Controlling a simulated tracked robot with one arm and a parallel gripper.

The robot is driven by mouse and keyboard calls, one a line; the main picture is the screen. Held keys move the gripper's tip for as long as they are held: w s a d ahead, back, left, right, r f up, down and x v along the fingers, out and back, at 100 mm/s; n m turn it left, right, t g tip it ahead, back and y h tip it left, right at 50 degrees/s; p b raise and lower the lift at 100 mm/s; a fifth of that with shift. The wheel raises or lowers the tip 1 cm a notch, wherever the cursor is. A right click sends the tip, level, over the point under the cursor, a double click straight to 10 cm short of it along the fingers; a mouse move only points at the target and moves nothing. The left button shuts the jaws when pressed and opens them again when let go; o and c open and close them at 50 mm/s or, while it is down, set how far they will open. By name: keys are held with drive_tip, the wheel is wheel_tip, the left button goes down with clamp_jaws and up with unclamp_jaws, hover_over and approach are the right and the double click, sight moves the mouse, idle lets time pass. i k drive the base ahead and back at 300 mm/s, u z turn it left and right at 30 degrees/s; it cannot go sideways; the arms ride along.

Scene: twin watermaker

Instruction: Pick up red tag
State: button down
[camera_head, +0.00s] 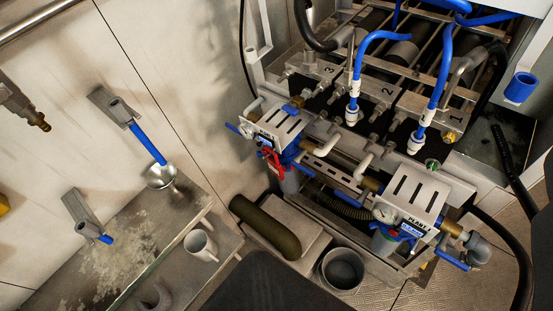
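A red tag (272,162) hangs on the front of the left plant unit (277,131), just below its slotted metal cover. It sits against blue fittings and close to a pressure gauge. Its lower part overlaps a blue-and-grey filter body, and its exact attachment is too small to tell. A second small red patch shows on the right plant unit (412,208), by the blue fitting below its cover. No gripper fingers can be made out in this view, and nothing is seen touching the red tag.
Blue hoses (443,70) and pipes run above the units. A white mug (200,245) sits on the lower left shelf. A dark shape (268,288) blocks the bottom centre.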

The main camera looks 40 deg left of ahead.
sight(275, 167)
drive_tip(key=z, duration=1.35)
drive_tip(key=k, duration=0.85)
drive_tip(key=u, duration=1.3)
drive_tip(key=i, duration=0.5)
